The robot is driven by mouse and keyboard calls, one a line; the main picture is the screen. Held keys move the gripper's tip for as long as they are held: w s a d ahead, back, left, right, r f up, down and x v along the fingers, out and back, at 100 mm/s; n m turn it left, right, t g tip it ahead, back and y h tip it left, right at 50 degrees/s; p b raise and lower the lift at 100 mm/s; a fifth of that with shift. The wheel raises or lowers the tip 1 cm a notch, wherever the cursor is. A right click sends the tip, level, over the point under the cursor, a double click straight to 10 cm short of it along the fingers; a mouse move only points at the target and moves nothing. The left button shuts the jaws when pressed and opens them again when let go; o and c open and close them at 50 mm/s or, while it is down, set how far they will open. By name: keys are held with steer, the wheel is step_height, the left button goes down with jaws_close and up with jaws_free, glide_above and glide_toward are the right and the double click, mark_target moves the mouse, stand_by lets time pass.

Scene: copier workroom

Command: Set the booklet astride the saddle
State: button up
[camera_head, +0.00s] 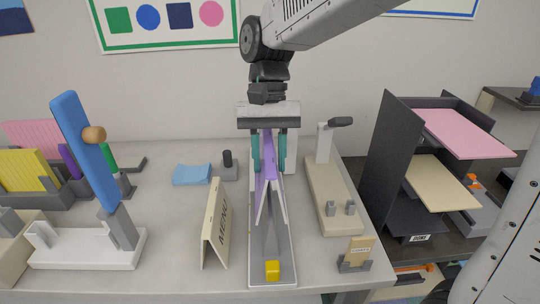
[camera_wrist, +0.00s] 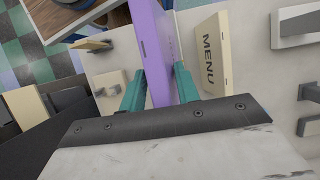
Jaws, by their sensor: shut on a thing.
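My gripper (camera_head: 269,160) is shut on the purple booklet (camera_head: 268,144), with a teal finger on each side of its spine. The booklet hangs spine up, its pale lower edges spread like a tent. It also shows in the wrist view (camera_wrist: 152,48) between the fingers (camera_wrist: 160,92). The long grey saddle (camera_head: 278,246), with a yellow block (camera_head: 272,270) at its front end, lies directly below and in line with the booklet. The booklet hides the saddle's ridge, and I cannot tell whether the two touch.
A cream MENU tent card (camera_head: 217,226) stands close on the left. A beige stapler-like device (camera_head: 330,195) and a small card holder (camera_head: 355,256) are on the right. A blue lever (camera_head: 86,150) rises at left. A dark shelf rack (camera_head: 390,150) stands at far right.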

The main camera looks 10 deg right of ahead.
mark_target(269, 195)
steer(key=shift+f, duration=5.5)
steer(key=o, duration=1.1)
steer(key=v, duration=0.7)
steer(key=shift+w+r, duration=0.15)
steer(key=shift+r, duration=0.2)
steer(key=shift+s+d+f+n, duration=0.25)
steer(key=shift+s+d+n, duration=0.2)
steer(key=shift+s, duration=0.1)
steer(key=shift+s+d+f+n, duration=0.25)
steer(key=shift+s+d+n, duration=0.15)
steer(key=shift+s, duration=0.1)
steer(key=s+d+r+t, duration=0.2)
steer(key=s+d+t, duration=0.1)
steer(key=s+d, duration=0.3)
steer(key=s+d+r+t+h, duration=0.1)
steer(key=s+d+r+t, duration=0.1)
steer(key=s+d, duration=0.5)
steer(key=s+r, duration=0.1)
steer(key=s, duration=0.2)
steer(key=shift+s+t, duration=0.4)
